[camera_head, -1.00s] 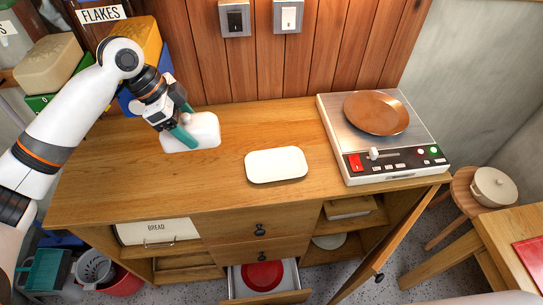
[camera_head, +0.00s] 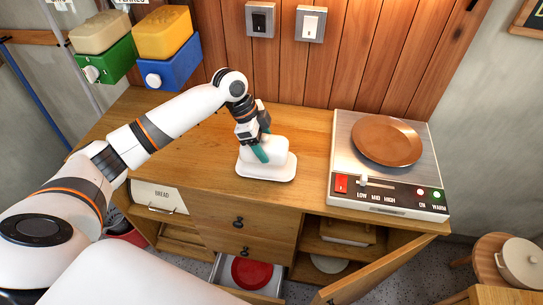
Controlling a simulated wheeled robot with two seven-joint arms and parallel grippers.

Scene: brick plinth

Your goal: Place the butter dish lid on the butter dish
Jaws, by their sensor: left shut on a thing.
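The white butter dish lid (camera_head: 276,161) is a rounded block, held between the teal fingers of my left gripper (camera_head: 262,149). It is upright over the shallow white butter dish (camera_head: 284,176) on the wooden counter. My left arm reaches in from the lower left. My right gripper is not in view.
A hot plate (camera_head: 342,211) with a brown plate (camera_head: 387,141) stands to the right. Green (camera_head: 107,63) and blue (camera_head: 173,70) dispensers are at the back left. The counter (camera_head: 204,150) left of the dish is clear. Below, a drawer with a red plate (camera_head: 250,272) and a cabinet door (camera_head: 375,275) are open.

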